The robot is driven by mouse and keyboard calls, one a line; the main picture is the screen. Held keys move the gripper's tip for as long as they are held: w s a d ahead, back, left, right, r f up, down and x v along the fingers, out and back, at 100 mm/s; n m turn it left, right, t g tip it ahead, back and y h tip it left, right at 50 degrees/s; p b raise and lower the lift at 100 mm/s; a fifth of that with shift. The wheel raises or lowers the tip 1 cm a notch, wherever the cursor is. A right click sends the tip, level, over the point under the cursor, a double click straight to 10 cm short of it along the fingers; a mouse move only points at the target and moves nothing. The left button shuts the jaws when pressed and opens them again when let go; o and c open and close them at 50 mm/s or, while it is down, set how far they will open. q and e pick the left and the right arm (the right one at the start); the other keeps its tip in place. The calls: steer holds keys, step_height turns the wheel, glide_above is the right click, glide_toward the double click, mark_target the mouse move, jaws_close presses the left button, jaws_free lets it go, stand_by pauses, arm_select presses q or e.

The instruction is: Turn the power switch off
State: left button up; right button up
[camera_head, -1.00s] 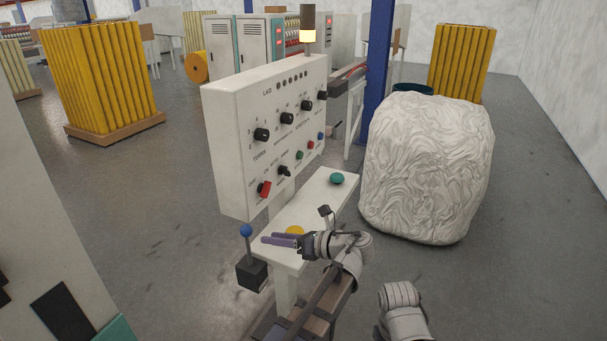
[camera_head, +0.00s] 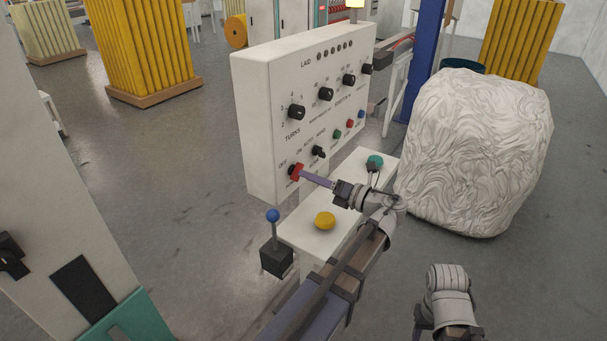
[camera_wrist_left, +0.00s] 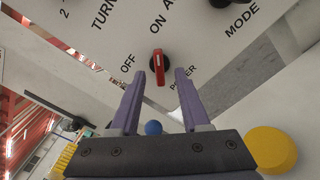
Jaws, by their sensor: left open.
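The power switch (camera_head: 296,171) is a red-handled knob on a black base, low on the near end of the white panel (camera_head: 255,125). In the left wrist view the red handle (camera_wrist_left: 159,64) stands beside the OFF label, with ON higher up and POWER to the right. My left gripper (camera_head: 304,176) is at the panel, its purple fingertips at the switch. In the left wrist view its fingers (camera_wrist_left: 166,78) are open and apart, with the red handle between the tips. Contact cannot be told. Part of my right arm shows at the bottom right, without visible fingers.
A black mode knob (camera_head: 318,152) sits right of the switch. Below are a white shelf with a yellow button (camera_head: 325,220) and a green button (camera_head: 375,161), and a blue-knobbed lever (camera_head: 273,216). A large white wrapped bale (camera_head: 475,150) stands at the right.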

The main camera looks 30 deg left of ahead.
mark_target(296, 172)
arm_select(q)
steer(key=a, duration=0.3)
jaws_close()
stand_by(0.5)
